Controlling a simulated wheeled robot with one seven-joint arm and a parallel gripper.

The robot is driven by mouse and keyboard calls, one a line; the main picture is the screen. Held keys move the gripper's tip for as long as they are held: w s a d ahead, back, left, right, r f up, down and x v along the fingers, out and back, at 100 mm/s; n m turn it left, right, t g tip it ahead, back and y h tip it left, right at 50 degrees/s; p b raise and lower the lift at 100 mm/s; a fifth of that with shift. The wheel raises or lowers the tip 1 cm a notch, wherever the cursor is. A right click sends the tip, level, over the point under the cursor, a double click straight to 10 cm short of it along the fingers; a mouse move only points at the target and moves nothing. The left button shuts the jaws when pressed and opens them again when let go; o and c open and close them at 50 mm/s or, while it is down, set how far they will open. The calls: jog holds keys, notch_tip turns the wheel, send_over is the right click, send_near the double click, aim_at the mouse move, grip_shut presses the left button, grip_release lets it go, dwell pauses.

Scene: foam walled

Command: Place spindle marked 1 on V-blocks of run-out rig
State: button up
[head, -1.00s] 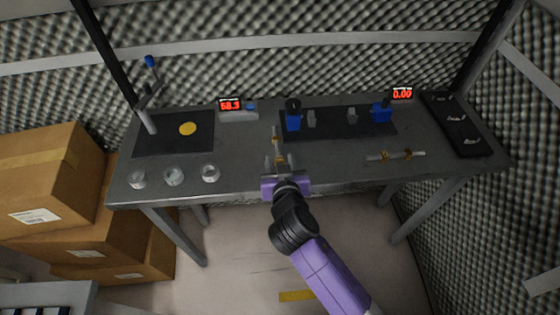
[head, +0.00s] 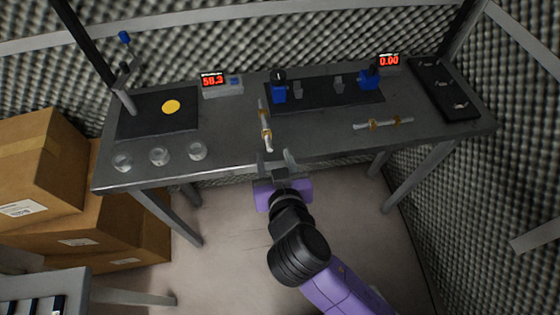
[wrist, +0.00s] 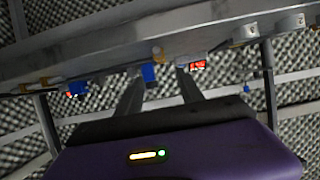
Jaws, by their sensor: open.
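Two silver spindles with brass-coloured collars lie on the grey bench. One spindle (head: 265,128) points toward me, left of the rig; the other spindle (head: 384,125) lies crosswise in front of the rig's right half. Number marks are too small to read. The run-out rig (head: 318,98) is a black plate with blue end units and two grey V-blocks (head: 298,89) (head: 339,83), which are empty. My gripper (head: 276,154) is open and empty at the bench's front edge, just short of the near spindle. Its fingers (wrist: 160,80) point toward the bench in the wrist view.
A black mat (head: 150,115) with a yellow disc and a lever stand is at left. Red displays (head: 213,80) (head: 389,60) are at the back. A dark tray (head: 443,90) is at right. Cartons (head: 40,165) stand left of the bench.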

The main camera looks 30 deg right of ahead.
jog(key=shift+s, duration=0.15)
jog(key=s+f+n+y, duration=0.2)
jog(key=s, duration=0.6)
jog(key=s+f+n+y, duration=0.2)
jog(key=s+f, duration=0.1)
jog(key=s, duration=0.4)
jog(key=s+d+r+t, duration=0.1)
jog(key=s+d+r, duration=0.2)
jog(key=s+r, duration=0.6)
jog(key=s, duration=0.3)
jog(key=shift+s+d+t, duration=0.3)
jog(key=shift+s+t, duration=0.1)
jog(key=shift+s+d+r, duration=0.15)
jog(key=shift+s+r, duration=0.15)
jog(key=shift+r, duration=0.15)
jog(key=shift+c, duration=0.6)
jog(key=shift+d+m, duration=0.1)
jog(key=shift+m, duration=0.2)
